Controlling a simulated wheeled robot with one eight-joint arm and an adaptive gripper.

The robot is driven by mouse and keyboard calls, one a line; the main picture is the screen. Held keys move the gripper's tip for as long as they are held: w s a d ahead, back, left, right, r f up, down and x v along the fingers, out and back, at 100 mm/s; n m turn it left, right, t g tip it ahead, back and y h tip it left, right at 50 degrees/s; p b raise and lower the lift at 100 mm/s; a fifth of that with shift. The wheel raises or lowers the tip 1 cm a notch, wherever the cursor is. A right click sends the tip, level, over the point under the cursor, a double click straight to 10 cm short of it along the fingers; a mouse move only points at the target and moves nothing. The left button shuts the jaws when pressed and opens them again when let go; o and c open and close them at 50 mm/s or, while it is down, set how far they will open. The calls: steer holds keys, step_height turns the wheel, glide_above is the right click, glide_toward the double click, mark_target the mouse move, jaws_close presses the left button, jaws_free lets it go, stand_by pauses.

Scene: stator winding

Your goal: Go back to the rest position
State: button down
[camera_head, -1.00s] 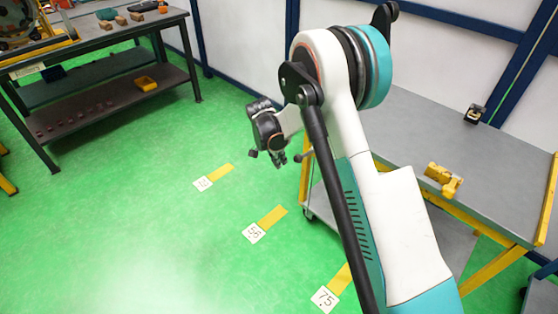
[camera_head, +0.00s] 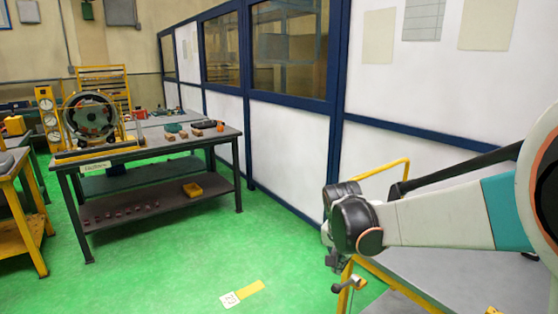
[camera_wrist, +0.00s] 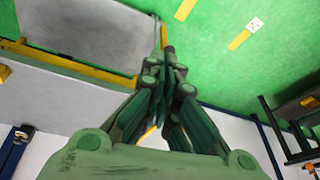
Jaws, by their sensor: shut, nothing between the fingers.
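In the wrist view my gripper (camera_wrist: 162,62) has its fingers closed together with nothing between them. Its tips are seen against the floor and the edge of a grey table top. In the head view my arm comes in from the right edge, its forearm stretched level toward the left. The dark wrist sits at the forearm's end, above the yellow-framed grey table (camera_head: 463,283). The fingers can hardly be made out in the head view.
A dark workbench (camera_head: 150,152) with a ring-shaped stator (camera_head: 90,117) on a stand and small parts stands at left. White wall panels (camera_head: 290,150) run behind my arm.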

steer(key=s+d+r+n+t, duration=0.1)
steer(key=s+r+n, duration=0.1)
steer(key=s+r, duration=0.35)
steer(key=s+d+r+n+t, duration=0.1)
steer(key=s+d+r+n, duration=0.1)
steer(key=s, duration=0.6)
steer(key=s+n+t+y, duration=0.1)
steer(key=s+n, duration=0.3)
steer(key=s, duration=0.8)
steer(key=shift+s+d+f+t, duration=0.2)
steer(key=shift+s+d+t, duration=0.1)
steer(key=shift+s+t, duration=0.15)
